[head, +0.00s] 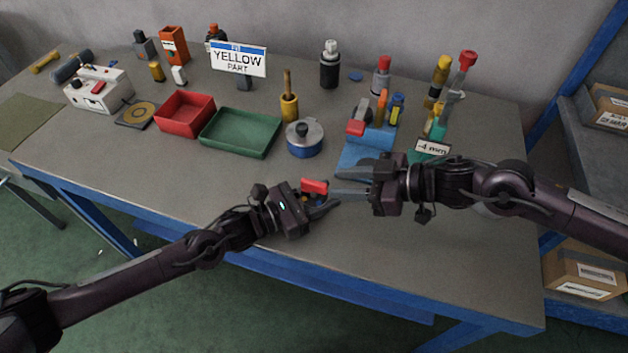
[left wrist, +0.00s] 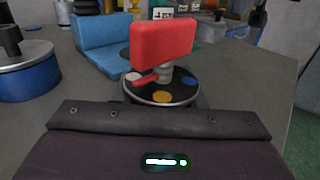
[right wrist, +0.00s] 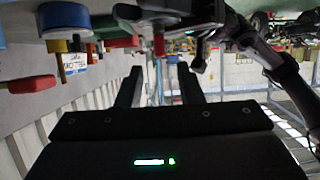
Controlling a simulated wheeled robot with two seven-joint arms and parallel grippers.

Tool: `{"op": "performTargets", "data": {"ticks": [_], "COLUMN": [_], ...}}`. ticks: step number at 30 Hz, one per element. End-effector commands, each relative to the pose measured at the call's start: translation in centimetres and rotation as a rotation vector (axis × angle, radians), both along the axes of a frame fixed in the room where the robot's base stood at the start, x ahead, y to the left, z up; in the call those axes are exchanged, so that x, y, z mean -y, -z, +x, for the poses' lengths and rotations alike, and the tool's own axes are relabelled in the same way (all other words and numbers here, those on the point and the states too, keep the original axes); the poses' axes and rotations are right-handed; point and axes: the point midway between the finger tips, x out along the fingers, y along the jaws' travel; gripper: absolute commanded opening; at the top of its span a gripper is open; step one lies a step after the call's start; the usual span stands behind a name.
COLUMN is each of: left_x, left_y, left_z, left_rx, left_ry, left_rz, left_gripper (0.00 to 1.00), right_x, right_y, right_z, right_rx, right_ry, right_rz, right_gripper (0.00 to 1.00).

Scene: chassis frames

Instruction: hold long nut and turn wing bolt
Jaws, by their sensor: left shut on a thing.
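The wing bolt has a flat red wing (head: 314,187). In the left wrist view, its wing (left wrist: 163,42) stands upright on a short grey stem. Below is a dark round top with yellow, blue and white spots (left wrist: 161,96), which seems to be the long nut. My left gripper (head: 318,203) is shut on this piece. Its fingers and the lower part of the piece are hidden in the left wrist view. My right gripper (head: 337,192) is open, just right of the red wing. Its two fingers (right wrist: 160,72) are apart with nothing between them.
A blue pot (head: 304,147), a green tray (head: 239,146) and a red tray (head: 184,126) stand behind the grippers. A blue stand (head: 366,153) and a "-4 mm" sign (head: 432,148) are near the right arm. The table's front right is clear.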

Motion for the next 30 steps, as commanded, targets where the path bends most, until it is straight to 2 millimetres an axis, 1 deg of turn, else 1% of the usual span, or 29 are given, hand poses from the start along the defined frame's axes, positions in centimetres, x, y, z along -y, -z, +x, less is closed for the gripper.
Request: {"op": "performTargets", "data": {"ticks": [1,3,6,10,15,23,26,30], "left_x": [0.0,0.0,0.0,0.0,0.0,0.0,0.0,0.0], "left_y": [-0.1,-0.1,-0.1,-0.1,-0.1,-0.1,-0.1,-0.1], "left_z": [0.0,0.0,0.0,0.1,0.1,0.1,0.1,0.1], "left_rx": [0.001,0.001,0.001,0.001,0.001,0.001,0.001,0.001], "left_ry": [-0.001,-0.001,-0.001,-0.001,-0.001,-0.001,-0.001,-0.001], "left_rz": [0.000,0.000,0.000,0.000,0.000,0.000,0.000,0.000], "left_gripper": [0.06,0.06,0.06,0.06,0.06,0.06,0.06,0.06], "right_x": [-1.2,-2.4,-3.9,-5.4,-6.2,-6.3,-6.3,-6.3], "right_y": [0.3,0.8,1.6,2.2,2.7,2.7,2.7,2.7], "right_z": [0.2,0.7,1.2,1.7,2.0,2.0,2.0,2.0], "right_rx": [0.001,0.002,0.001,0.002,0.001,0.001,0.001,0.001], "right_ry": [-0.005,-0.004,-0.004,-0.002,-0.002,-0.001,-0.001,-0.001], "right_rz": [0.003,0.003,0.001,0.000,0.000,-0.002,-0.002,-0.002], "right_gripper": [0.34,0.34,0.34,0.34,0.34,0.34,0.23,0.05]}}
